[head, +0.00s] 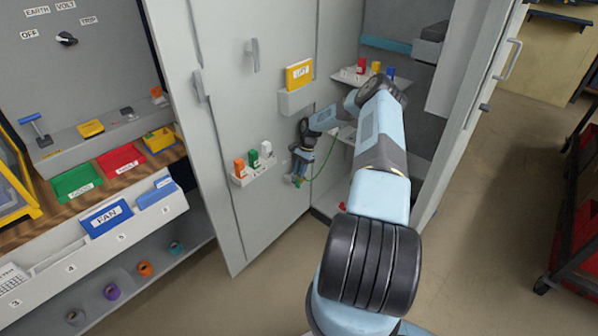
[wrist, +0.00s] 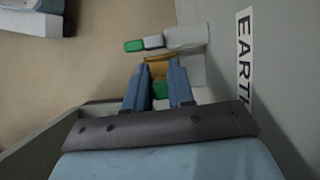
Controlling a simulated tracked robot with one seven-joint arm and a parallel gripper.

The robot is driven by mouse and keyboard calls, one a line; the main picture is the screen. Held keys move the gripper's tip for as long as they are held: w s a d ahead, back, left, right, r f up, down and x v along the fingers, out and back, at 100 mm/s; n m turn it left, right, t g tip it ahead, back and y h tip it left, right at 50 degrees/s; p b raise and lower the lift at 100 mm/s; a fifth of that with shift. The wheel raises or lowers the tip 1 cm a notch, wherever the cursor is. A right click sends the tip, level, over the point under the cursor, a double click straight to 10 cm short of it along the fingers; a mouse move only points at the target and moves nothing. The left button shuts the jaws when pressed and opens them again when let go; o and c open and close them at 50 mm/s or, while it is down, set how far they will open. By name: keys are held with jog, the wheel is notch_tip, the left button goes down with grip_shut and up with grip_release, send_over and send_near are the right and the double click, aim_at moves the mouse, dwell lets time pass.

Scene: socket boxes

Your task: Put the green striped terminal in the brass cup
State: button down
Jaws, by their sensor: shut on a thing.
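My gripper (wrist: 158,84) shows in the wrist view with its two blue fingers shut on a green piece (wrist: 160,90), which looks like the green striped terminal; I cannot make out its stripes. A brass-coloured part (wrist: 158,67), likely the brass cup, lies just beyond it at the fingertips. I cannot tell whether the terminal is inside the cup or only in front of it. In the head view my gripper (head: 298,180) points down beside the grey cabinet door. A thin green cable (head: 324,163) hangs near it. The cup is not distinguishable there.
An EARTH label (wrist: 244,60) is on the panel close by on the right. A door rack (head: 254,172) holds orange, green and white pieces. A yellow booklet (head: 299,74) sits above.

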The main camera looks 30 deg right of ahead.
jog(key=shift+f, duration=0.15)
dwell(0.6)
jog(key=c, duration=0.9)
grip_release()
jog(key=shift+w+d+r, duration=0.1)
jog(key=shift+d+r, duration=0.2)
jog(key=shift+r, duration=0.25)
jog(key=w+d, duration=0.1)
jog(key=d, duration=0.2)
jog(key=w+d, duration=0.2)
jog(key=d, duration=0.2)
jog(key=w+d, duration=0.1)
jog(key=d, duration=0.3)
jog(key=shift+w+f, duration=0.1)
jog(key=shift+w, duration=0.2)
